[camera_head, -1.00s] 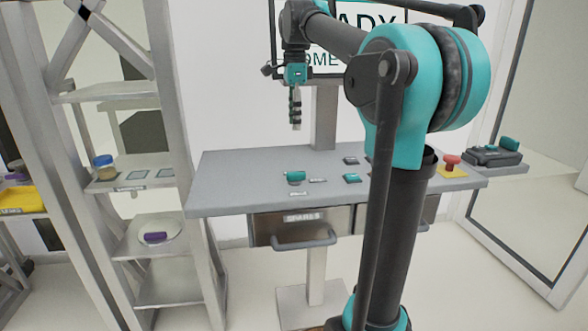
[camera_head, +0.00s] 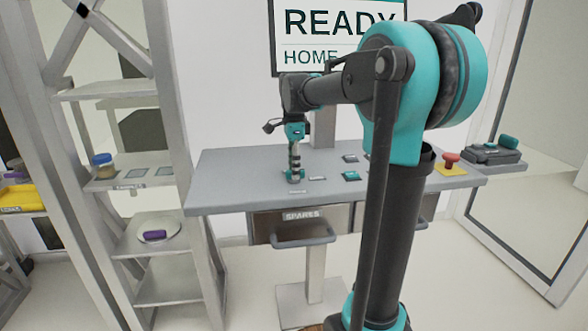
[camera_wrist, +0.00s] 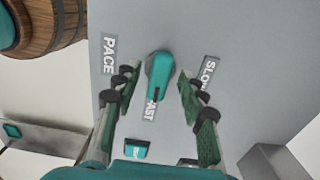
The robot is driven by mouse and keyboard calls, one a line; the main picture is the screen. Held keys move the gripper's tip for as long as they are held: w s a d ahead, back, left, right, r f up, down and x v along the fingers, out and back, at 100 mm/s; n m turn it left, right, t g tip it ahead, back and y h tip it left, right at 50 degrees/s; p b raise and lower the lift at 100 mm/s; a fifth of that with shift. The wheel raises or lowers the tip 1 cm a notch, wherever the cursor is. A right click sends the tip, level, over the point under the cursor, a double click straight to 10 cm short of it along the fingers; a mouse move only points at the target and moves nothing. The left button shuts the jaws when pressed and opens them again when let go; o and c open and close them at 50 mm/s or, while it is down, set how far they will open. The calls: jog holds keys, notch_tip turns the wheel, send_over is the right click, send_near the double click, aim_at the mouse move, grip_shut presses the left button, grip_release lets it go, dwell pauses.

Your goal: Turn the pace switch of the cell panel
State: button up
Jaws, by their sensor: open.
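The pace switch is a teal knob (camera_wrist: 160,78) on the grey panel top (camera_wrist: 230,35), between the labels PACE (camera_wrist: 109,55) and SLOW (camera_wrist: 208,75). A third label, partly hidden by the knob, reads "AST" (camera_wrist: 151,110). My gripper (camera_wrist: 158,90) is open, with one finger on each side of the knob in the wrist view. Gaps show between the fingers and the knob there. In the head view my gripper (camera_head: 295,178) points down at the switch and mostly hides it.
A teal button (camera_wrist: 138,149) lies near my left finger in the wrist view. A red mushroom button (camera_head: 451,160) stands on the panel's right. A drawer labelled SPARES (camera_head: 302,216) is under the top. Shelves (camera_head: 130,172) stand to the left.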

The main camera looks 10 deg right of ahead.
jog(key=shift+f, duration=0.25)
grip_shut()
